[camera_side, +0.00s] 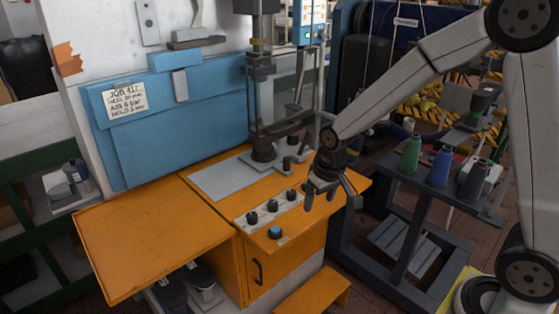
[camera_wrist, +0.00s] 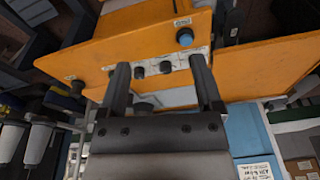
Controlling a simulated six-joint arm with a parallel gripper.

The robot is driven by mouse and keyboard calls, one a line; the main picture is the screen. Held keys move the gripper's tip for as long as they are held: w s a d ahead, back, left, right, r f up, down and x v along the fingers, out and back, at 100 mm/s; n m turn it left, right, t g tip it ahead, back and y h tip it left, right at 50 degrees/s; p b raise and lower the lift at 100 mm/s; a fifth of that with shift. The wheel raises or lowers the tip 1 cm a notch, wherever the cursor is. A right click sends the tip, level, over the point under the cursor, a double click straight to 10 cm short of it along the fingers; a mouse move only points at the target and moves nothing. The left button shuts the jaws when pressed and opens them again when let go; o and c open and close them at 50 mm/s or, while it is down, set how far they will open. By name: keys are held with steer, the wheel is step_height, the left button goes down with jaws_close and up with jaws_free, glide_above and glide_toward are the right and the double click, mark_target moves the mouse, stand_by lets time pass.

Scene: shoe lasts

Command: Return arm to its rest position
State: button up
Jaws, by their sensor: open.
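My gripper (camera_side: 329,198) hangs in the air above the front right part of the orange workbench (camera_side: 150,238) in the side view. In the wrist view my gripper (camera_wrist: 162,88) shows two dark fingers spread apart with nothing between them. Past the fingertips lie the orange bench front, a pale strip with several dark knobs (camera_wrist: 165,67), and a blue button (camera_wrist: 185,37). The same blue button shows in the side view (camera_side: 275,232).
A press column (camera_side: 262,100) stands on the bench behind my gripper. A dark rack (camera_side: 437,172) with green, blue and dark spools stands to the right. A blue panel (camera_side: 205,125) with a paper note (camera_side: 125,99) is behind the bench. The bench's left flap is clear.

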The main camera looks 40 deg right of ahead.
steer(key=s+n, duration=0.1)
steer(key=s, duration=1)
steer(key=shift+a+f+n+t, duration=0.2)
steer(key=shift+a+n+t, duration=0.1)
steer(key=shift+a+n, duration=0.1)
